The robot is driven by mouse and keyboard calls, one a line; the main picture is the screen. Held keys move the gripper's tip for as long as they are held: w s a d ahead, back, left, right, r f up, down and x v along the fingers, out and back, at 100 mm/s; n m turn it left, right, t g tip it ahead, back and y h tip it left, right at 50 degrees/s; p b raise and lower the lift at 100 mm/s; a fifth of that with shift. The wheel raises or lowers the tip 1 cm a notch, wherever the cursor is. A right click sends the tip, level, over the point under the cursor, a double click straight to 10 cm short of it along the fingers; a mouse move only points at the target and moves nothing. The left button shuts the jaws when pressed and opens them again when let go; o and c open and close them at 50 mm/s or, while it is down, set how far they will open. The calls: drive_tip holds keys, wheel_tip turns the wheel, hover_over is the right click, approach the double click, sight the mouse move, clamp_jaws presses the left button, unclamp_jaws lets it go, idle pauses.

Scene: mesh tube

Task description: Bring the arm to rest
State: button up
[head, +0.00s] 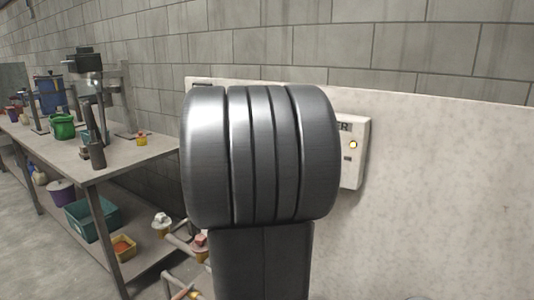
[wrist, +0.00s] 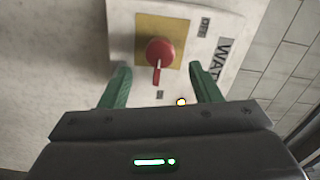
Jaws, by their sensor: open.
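Beyond the fingers is a red rotary knob (wrist: 160,52) on a yellow square plate, fixed to a pale control box (wrist: 205,38). The fingers are apart from the knob in the picture. In the head view my own arm link fills the middle and hides the gripper and most of the box; only the box's right part (head: 353,170) shows, with a lit yellow lamp (head: 353,145).
A pale panel (head: 430,200) stands behind the box against a block wall (head: 420,45). At the left a workbench (head: 130,158) carries a drill press (head: 88,65), a green pot (head: 61,126) and several small items. Pipes with valves (head: 162,222) stand low beside the bench.

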drive_tip(key=x, duration=0.7)
drive_tip(key=shift+w+d, duration=0.15)
drive_tip(key=shift+d, duration=0.05)
